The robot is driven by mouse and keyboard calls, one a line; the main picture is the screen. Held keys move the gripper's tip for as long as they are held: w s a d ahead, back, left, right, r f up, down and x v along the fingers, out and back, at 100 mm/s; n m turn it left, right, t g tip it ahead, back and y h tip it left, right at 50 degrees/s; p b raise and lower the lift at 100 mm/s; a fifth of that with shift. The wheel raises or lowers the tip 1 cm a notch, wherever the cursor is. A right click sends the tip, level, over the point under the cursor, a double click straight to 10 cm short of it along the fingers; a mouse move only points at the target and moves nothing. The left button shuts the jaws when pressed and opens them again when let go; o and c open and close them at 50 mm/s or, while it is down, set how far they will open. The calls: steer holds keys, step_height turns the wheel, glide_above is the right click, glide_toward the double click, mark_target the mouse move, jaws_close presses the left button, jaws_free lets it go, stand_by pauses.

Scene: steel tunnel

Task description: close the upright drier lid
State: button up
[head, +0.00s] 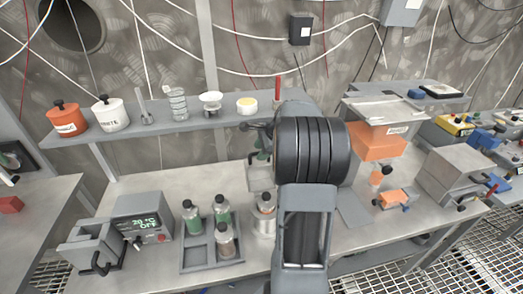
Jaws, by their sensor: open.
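I cannot tell for sure which unit is the drier. A grey unit (143,228) with a display reading "20 °C OFF" stands at the bench's left end. Beside it, on its left, is a grey hollow box-like part (88,238) with a black handle at its front. At the right, an orange box (372,142) has a flat grey plate (383,108) above it and a pale label on its side. No lid standing upright can be made out clearly. My arm rises through the middle of the view and hides the bench behind it. My gripper's fingers are hidden behind it.
A grey rack (210,250) of capped bottles sits on the bench front, with another bottle (264,205) close to my arm. A shelf (130,131) behind holds orange and white pots and small dishes. A grey box (460,170) and cluttered benches are at the right.

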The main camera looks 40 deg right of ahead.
steer(key=shift+c, duration=0.5)
jaws_close()
steer(key=shift+s, duration=0.1)
